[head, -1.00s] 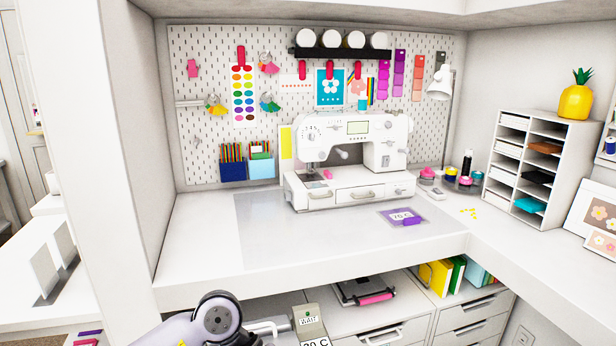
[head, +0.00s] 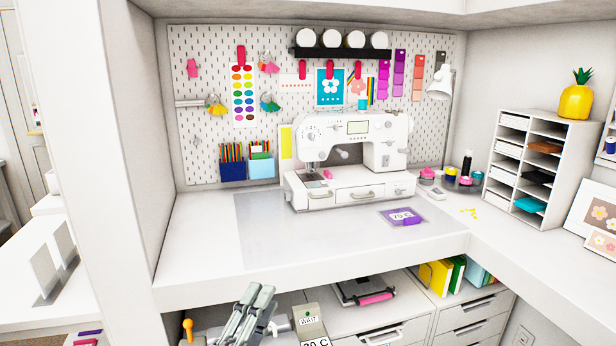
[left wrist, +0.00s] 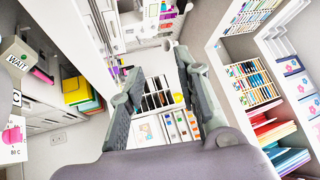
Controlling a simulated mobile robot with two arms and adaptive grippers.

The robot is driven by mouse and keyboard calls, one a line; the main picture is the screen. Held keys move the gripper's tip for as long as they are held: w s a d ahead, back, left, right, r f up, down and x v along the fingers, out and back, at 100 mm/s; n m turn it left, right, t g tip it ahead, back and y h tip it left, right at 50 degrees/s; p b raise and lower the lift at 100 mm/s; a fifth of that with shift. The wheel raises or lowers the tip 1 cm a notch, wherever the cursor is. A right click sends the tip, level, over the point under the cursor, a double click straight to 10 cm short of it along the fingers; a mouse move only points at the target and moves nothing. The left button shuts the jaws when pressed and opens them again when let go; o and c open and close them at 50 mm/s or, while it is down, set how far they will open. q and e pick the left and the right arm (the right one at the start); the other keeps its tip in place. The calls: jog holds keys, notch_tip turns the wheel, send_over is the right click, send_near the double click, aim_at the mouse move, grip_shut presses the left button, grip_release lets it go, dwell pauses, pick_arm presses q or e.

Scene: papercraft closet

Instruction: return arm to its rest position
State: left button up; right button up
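My left gripper (head: 258,292) is at the bottom of the head view, in front of the desk's front edge, with its fingers pointing up. In the left wrist view the two fingers (left wrist: 155,62) stand apart with nothing held between them, so it is open and empty. Part of my left arm below the gripper is cut off by the bottom edge of the head view. My right gripper is in neither view.
The white desk (head: 205,255) holds a sewing machine (head: 350,150) and a purple-edged card (head: 404,217). A pink-handled device (head: 363,291) is farther right.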

pick_arm(q)
jog(key=s+a+f+n+g+y, duration=0.35)
jog(key=a+f+n, duration=0.2)
jog(key=f, duration=0.35)
jog(key=s+a+f+n+g+y, duration=0.2)
jog(key=a+f+n+g+y, duration=0.25)
jog(key=f+n, duration=0.35)
jog(key=s+a+f+n+g, duration=0.2)
jog(key=s+f+n+g, duration=0.15)
jog(key=s+f, duration=0.4)
jog(key=s+a+f+n+g, duration=0.15)
jog(key=s+f+g, duration=0.35)
jog(key=s, duration=0.6)
notch_tip(320, 180, down, 25)
jog(key=s+g+p, duration=0.1)
jog(key=s+g, duration=0.1)
jog(key=s+a+f+p, duration=0.1)
jog(key=s+a+f, duration=0.1)
jog(key=s+f, duration=1.3)
jog(key=shift+s+a+g, duration=0.2)
jog(key=shift+s+g, duration=0.15)
jog(key=shift+s, duration=0.8)
